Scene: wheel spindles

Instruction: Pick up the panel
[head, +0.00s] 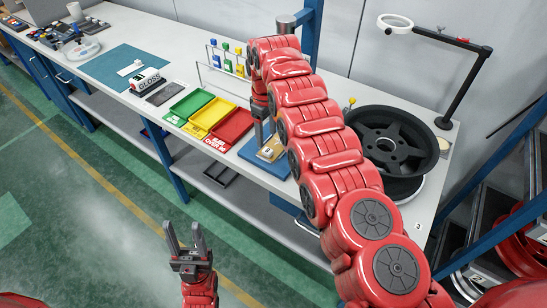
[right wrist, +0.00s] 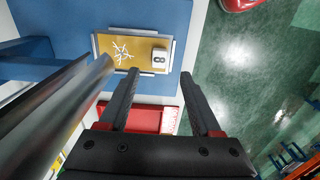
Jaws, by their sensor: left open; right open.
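The panel (head: 271,150) is a small tan-yellow plate on a blue base (head: 255,160) on the bench. In the right wrist view the panel (right wrist: 138,48) has a white star-like mark and a pale block with a dark "8"; grey strips run along its edges. My right gripper (right wrist: 160,78) is open, its fingertips near the panel's lower edge in that view, with nothing between them. In the head view my right gripper (head: 265,130) is partly hidden by its arm, just above the panel. My left gripper (head: 184,228) is open and empty, over the floor before the bench.
Green, yellow and red trays (head: 210,118) lie left of the panel. A stand with colored tags (head: 222,60) is behind. A dark wheel (head: 392,142) and a ring lamp (head: 396,21) are to the right. A steel post stands close in the right wrist view (right wrist: 60,110).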

